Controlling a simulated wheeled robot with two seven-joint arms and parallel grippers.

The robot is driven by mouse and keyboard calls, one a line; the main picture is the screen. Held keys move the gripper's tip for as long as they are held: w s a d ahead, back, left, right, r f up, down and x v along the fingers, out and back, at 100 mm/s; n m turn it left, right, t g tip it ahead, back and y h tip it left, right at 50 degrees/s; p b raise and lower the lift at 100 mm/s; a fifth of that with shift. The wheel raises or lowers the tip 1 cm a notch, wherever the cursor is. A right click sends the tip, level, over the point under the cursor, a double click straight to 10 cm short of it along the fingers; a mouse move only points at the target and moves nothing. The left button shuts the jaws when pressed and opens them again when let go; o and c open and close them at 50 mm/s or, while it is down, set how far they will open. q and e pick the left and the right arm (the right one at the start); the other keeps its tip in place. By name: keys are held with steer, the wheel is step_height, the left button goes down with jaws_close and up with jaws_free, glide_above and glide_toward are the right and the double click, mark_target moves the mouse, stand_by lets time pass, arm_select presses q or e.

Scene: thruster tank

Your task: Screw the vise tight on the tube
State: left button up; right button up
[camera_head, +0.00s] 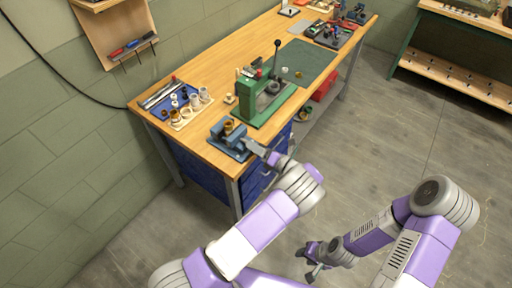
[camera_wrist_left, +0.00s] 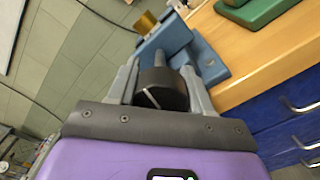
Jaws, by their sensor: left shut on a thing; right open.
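The blue vise (camera_head: 232,142) stands at the near corner of the wooden bench, and it also shows in the left wrist view (camera_wrist_left: 207,62). A brass-coloured tube (camera_head: 228,127) stands upright between its jaws; in the left wrist view its end (camera_wrist_left: 146,22) shows beyond the vise. My left gripper (camera_head: 256,149) is at the front of the vise. In the left wrist view its fingers (camera_wrist_left: 163,85) are shut on the dark round screw knob (camera_wrist_left: 160,92) with a white mark. My right gripper (camera_head: 311,264) is open and empty, low over the floor, away from the bench.
A green press (camera_head: 262,98) stands on the bench behind the vise. A blue tray (camera_head: 173,101) with small parts and a row of pale cups (camera_head: 191,110) lie to the left. Blue drawers (camera_head: 258,182) are under the bench. The floor to the right is clear.

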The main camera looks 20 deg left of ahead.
arm_select(q)
steer(key=shift+f, duration=0.15)
steer(key=o, duration=1)
steer(key=shift+o, duration=0.2)
steer(key=v, duration=0.7)
steer(key=shift+s+d, duration=0.15)
steer(key=shift+d, duration=0.15)
